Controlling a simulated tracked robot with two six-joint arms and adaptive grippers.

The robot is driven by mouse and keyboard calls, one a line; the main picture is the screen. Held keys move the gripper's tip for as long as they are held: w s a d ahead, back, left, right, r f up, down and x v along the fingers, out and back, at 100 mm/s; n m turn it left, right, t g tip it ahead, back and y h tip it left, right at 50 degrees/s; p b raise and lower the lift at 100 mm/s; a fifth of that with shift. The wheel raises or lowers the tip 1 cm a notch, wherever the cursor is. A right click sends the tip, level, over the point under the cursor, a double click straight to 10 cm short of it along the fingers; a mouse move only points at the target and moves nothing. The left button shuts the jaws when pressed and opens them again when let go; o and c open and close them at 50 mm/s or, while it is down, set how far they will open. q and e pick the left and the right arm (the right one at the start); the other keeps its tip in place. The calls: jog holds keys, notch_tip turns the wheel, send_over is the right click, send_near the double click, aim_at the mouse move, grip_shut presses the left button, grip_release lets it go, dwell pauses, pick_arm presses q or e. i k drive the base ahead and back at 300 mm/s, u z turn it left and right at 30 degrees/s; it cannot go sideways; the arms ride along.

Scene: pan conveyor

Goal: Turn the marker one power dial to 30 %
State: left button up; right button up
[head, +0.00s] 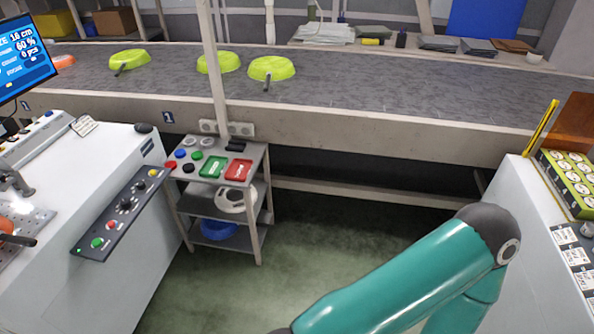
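A dark control panel (118,219) lies along the right edge of the white machine at the left. It carries a green button (97,243), a red button (111,225), two black dials, one nearer (125,204) and one farther (139,186), and a yellow button (153,173). Their labels and pointer settings are too small to read. A teal arm of mine crosses the lower right. Neither gripper is in view.
A small shelf cart (258,198) with colored buttons and green and red trays stands right of the machine. A conveyor (390,95) with lime pans (272,69) runs behind. A white counter (527,235) is at the right. Green floor between is clear apart from my arm.

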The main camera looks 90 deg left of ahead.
aim_at(125, 203)
jog(key=z, duration=0.4)
jog(key=i, duration=0.35)
jog(key=u, duration=1.75)
jog(key=i, duration=0.15)
jog(key=u, duration=1.95)
jog(key=i, duration=0.25)
jog(key=u, duration=1.4)
jog(key=k, duration=0.45)
jog(key=u, duration=0.55)
jog(key=i, duration=1.5)
jog(key=z, duration=0.5)
